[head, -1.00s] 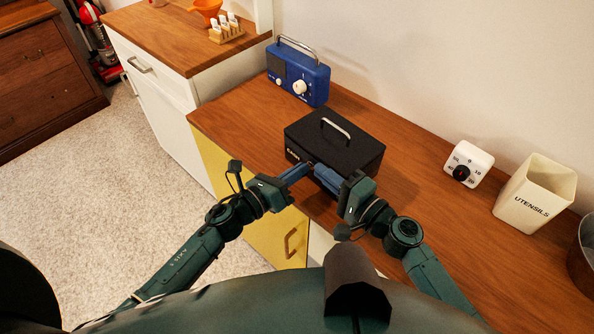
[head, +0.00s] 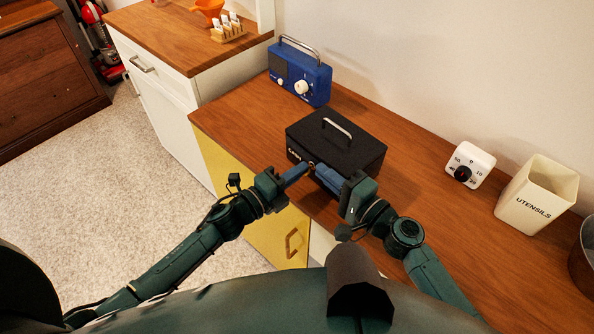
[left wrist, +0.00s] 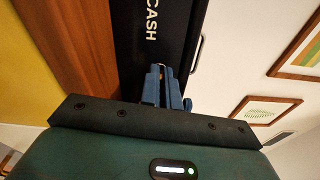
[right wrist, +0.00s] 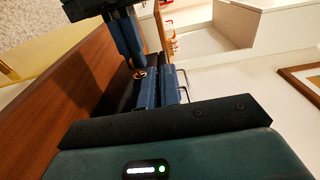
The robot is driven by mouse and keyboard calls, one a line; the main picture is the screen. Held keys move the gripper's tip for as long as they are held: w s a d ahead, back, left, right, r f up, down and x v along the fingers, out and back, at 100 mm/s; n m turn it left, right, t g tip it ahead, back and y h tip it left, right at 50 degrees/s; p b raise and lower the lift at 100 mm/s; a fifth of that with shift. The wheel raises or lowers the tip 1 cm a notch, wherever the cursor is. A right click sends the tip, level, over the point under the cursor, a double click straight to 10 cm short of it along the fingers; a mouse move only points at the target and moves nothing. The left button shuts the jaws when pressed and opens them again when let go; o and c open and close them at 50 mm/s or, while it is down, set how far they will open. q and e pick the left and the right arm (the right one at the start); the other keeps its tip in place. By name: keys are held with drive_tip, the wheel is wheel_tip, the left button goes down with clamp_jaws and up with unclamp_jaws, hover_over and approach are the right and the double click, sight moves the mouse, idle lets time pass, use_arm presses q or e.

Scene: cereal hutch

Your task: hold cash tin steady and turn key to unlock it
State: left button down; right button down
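The black cash tin (head: 337,140) stands on the wooden counter with its lid down and carry handle up. A small brass key (head: 311,163) shows at its front face; it also shows in the right wrist view (right wrist: 139,73). My left gripper (head: 306,169) has its blue fingers close together at the key, with a narrow gap between them, and appears shut on it. The fingertips hide most of the key. My right gripper (head: 322,172) has its blue fingers together against the tin's front, just right of the key. In the left wrist view the tin's lettered front (left wrist: 150,30) shows.
A blue radio (head: 300,72) stands behind and left of the tin. A white timer (head: 470,165) and a utensils holder (head: 536,195) stand to the right. The counter between the tin and timer is clear. Its front edge lies under my forearms.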

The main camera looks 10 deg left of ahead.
use_arm(q)
drive_tip(key=shift+n, duration=0.8)
drive_tip(key=c, duration=1.6)
unclamp_jaws()
drive_tip(key=shift+a, duration=0.1)
drive_tip(key=shift+v, duration=5.95)
use_arm(e)
drive_tip(key=c, duration=1.5)
unclamp_jaws()
drive_tip(key=shift+c, duration=0.2)
